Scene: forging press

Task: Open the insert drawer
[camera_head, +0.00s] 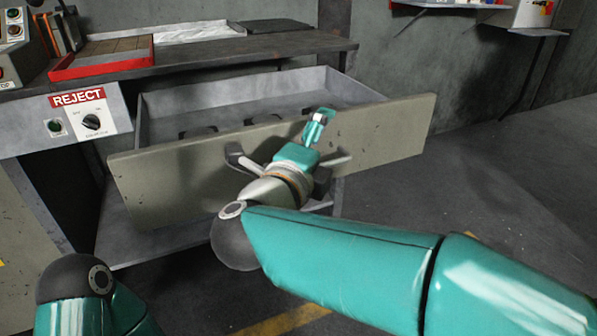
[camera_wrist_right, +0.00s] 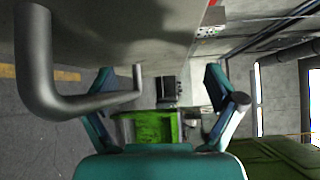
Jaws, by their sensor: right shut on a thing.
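The insert drawer (camera_head: 190,180) stands pulled out from under the bench, with its grey front tilted in the picture and its inside showing. A few dark rounded shapes show inside, partly hidden by the front. The drawer's bar handle (camera_head: 250,165) is on the front, partly hidden behind my right gripper (camera_head: 306,152). The right gripper is at the handle, shut on it. In the right wrist view the handle (camera_wrist_right: 85,105) curves in from the left and reaches between the fingers. My left gripper is out of view; only part of my left arm shows at bottom left.
Above the drawer is a bench top (camera_head: 250,48) with a red-rimmed tray (camera_head: 105,58) and a pale tray (camera_head: 180,33). A REJECT panel (camera_head: 92,112) with a knob is left of the drawer. Floor at right (camera_head: 500,190) is clear. Wall shelves are at upper right.

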